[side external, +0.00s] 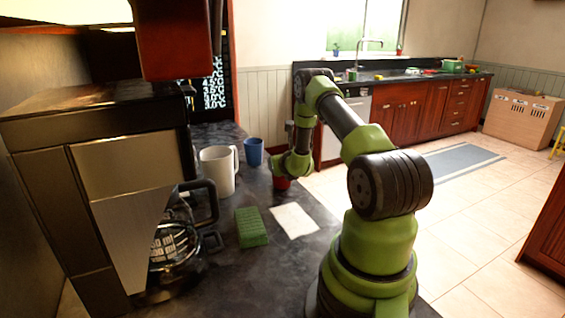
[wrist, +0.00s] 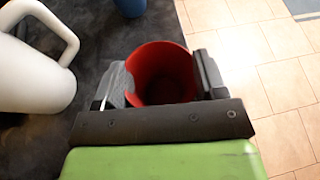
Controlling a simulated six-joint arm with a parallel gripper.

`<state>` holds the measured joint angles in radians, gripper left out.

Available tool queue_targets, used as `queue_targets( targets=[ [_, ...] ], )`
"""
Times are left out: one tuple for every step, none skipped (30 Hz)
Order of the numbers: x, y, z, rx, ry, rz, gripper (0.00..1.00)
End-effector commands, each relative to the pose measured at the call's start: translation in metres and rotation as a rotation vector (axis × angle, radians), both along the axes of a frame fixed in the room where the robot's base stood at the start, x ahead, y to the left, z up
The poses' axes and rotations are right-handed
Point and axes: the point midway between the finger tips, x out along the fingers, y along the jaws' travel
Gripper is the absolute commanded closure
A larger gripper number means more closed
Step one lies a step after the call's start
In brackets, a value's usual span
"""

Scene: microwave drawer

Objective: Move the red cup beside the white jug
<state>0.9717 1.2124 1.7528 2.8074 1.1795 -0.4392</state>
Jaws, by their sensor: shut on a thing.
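The red cup (wrist: 163,72) is between the two fingers of my gripper (wrist: 163,82) in the wrist view, and the gripper is shut on it. In the side view the red cup (side external: 282,183) shows just below my gripper, near the counter's right edge; I cannot tell whether it touches the counter. The white jug (side external: 218,171) stands upright to the left of the cup, with a clear gap between them. The jug (wrist: 32,60) also shows at the left of the wrist view, its handle turned towards the cup.
A blue cup (side external: 254,152) stands behind the jug. A green sponge (side external: 251,227) and a white sheet (side external: 293,220) lie on the dark counter (side external: 227,273) nearer the camera. A coffee machine (side external: 110,190) is at the left. Bare counter lies between jug and red cup.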

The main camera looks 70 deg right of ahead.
Motion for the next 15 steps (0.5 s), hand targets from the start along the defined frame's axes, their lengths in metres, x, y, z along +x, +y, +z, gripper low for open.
queue_targets(
  targets=[
    [0.0001, -0.0001, 0.0004, -0.001, -0.001, 0.0, 0.61],
    [0.0002, -0.0001, 0.0005, -0.001, -0.001, 0.0, 0.61],
    [0.0001, -0.0001, 0.0006, -0.001, -0.001, 0.0, 0.61],
    [0.0001, -0.0001, 0.0006, -0.001, -0.001, 0.0, 0.61],
    [0.0002, -0.0001, 0.0005, -0.001, -0.001, 0.0, 0.61],
    [0.0002, -0.0001, -0.0001, 0.0, 0.0, 0.0, 0.61],
    [0.0001, 0.0, -0.001, 0.0, 0.0, 0.0, 0.61],
    [0.0001, 0.0, -0.0021, 0.001, 0.0, 0.001, 0.61],
    [0.0, 0.0001, -0.003, 0.001, 0.0, 0.001, 0.33],
    [0.0001, 0.0001, -0.0026, 0.0, 0.0, 0.001, 0.26],
    [0.0002, 0.0, -0.0024, 0.0, 0.0, 0.001, 0.19],
    [0.0002, 0.0, -0.0024, 0.0, 0.0, 0.001, 0.1],
    [0.0002, 0.0, -0.0024, 0.0, 0.0, 0.001, 0.09],
    [0.0002, 0.0, -0.0024, 0.0, 0.0, 0.001, 0.09],
    [0.0001, 0.0001, -0.0023, 0.0, 0.0, 0.001, 0.09]
  ],
)
